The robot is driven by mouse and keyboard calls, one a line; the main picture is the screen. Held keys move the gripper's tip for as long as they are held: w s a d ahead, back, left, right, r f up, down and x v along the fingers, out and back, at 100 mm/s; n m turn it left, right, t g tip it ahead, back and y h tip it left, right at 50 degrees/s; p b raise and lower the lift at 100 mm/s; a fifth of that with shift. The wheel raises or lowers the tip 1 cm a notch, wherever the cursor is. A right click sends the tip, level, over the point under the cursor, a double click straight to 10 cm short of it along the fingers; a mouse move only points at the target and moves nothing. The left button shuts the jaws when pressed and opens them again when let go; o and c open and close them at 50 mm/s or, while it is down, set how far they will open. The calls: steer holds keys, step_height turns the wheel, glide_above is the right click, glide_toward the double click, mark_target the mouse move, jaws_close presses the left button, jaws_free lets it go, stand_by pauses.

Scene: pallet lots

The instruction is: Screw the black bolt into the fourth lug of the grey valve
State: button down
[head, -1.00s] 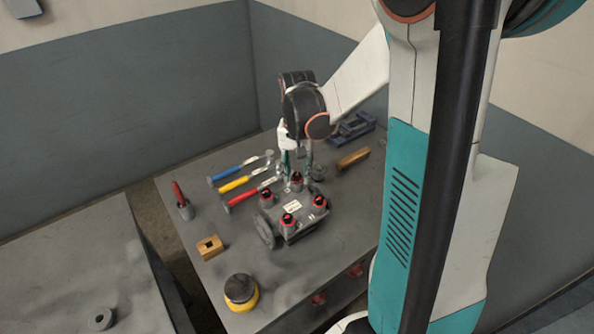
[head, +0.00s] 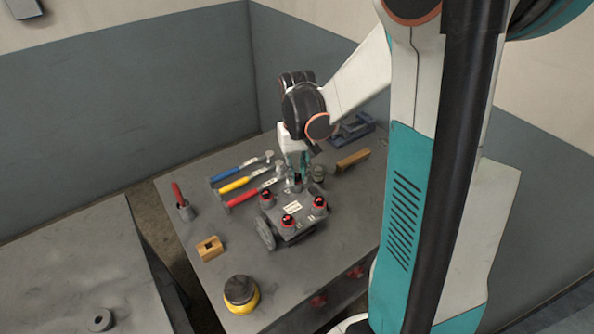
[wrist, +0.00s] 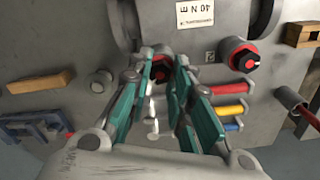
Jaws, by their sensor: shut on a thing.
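The grey valve (head: 266,234) stands on the bench with a white label on top. Three of its lugs show black bolt heads with red rings: a left one (head: 266,196), a front one (head: 288,220) and a right one (head: 319,203). My gripper (head: 299,172) points down at the back lug, its fingers close together around the black bolt (head: 296,182). In the wrist view my gripper (wrist: 165,62) is shut on this bolt (wrist: 160,70), and some red shows at it. The fingers partly hide it; how deep it sits I cannot tell.
Red, yellow and blue hammers (head: 235,184) lie left of my gripper. A wooden block (head: 352,160) and a blue tool (head: 352,128) lie behind right. A grey cylinder (head: 318,173) stands close beside the fingers. A yellow-black round object (head: 241,292) stands at front.

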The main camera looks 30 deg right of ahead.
steer(key=m, duration=0.7)
steer(key=shift+f+b, duration=0.1)
steer(key=shift+b, duration=0.2)
steer(key=m, duration=1.6)
steer(key=shift+m+b, duration=0.35)
steer(key=shift+m, duration=0.05)
steer(key=c, duration=1.6)
jaws_free()
